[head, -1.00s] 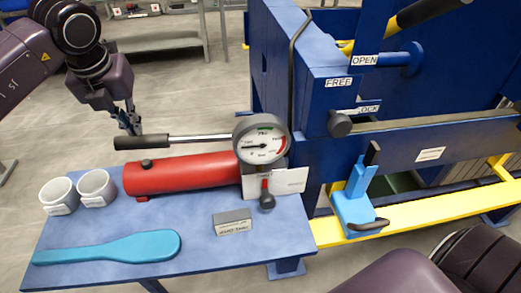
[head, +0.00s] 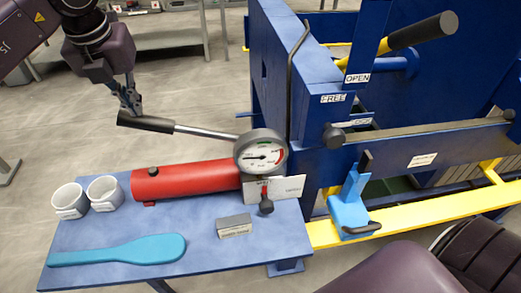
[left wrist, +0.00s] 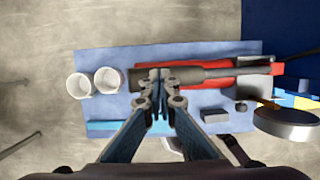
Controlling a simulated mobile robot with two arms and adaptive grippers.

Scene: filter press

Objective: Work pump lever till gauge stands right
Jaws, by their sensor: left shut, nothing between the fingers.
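The pump lever has a black grip (head: 146,122) and a steel rod (head: 205,132). It slopes up to the left from behind the gauge, above the red pump cylinder (head: 187,181). The round white gauge (head: 261,157) has a green mark at its top and a red zone at its right; its needle points left, well short of the green. My left gripper (head: 131,112) is shut and empty, with its tips at the outer end of the grip. In the left wrist view, its tips (left wrist: 159,78) overlap the grip (left wrist: 185,76); I cannot tell whether they touch. My right gripper is not in view.
Two white cups (head: 70,200), a turquoise paddle (head: 118,250) and a small grey block (head: 233,226) stand or lie on the blue table (head: 190,225).

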